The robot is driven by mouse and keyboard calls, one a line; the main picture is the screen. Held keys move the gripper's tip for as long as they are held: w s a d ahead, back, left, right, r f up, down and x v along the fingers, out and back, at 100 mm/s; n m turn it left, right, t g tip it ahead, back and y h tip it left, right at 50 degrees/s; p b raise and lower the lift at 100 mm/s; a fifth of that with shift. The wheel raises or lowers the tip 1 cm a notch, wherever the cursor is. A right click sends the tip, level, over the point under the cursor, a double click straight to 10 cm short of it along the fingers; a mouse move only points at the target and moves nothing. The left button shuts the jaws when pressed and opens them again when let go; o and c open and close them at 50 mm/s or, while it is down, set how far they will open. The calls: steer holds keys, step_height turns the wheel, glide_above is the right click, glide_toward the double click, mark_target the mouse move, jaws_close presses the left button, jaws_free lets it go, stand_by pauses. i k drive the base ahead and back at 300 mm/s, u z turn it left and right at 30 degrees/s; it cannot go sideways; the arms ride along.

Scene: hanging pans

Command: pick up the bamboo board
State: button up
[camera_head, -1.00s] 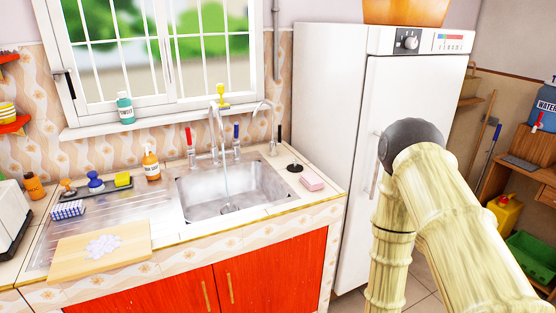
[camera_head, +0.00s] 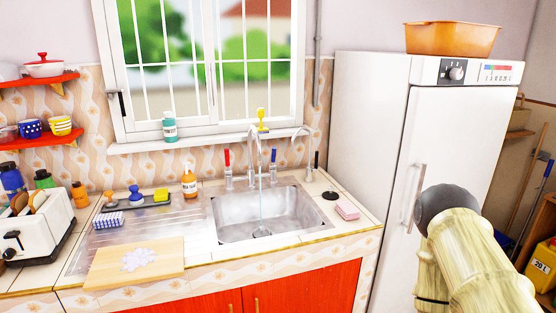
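The bamboo board (camera_head: 112,264) is a flat, light wood rectangle at the front left of the counter, partly over the ridged drainboard. A pale, whitish scalloped patch or item (camera_head: 138,260) is on its top; I cannot tell which. The board's front edge lies at the counter's front edge. My arm shows at the lower right, in front of the fridge, far to the right of the board. My gripper is out of the frame.
A sink (camera_head: 262,219) with running water is right of the board. A toaster (camera_head: 30,232) stands to its left. A blue-and-white sponge (camera_head: 108,220), a small tray of brushes and an orange soap bottle (camera_head: 189,182) are behind it. The fridge (camera_head: 375,150) stands at the right.

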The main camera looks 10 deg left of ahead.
mark_target(119, 265)
steer(key=u, duration=2.15)
steer(key=k, duration=0.5)
steer(key=u, duration=0.35)
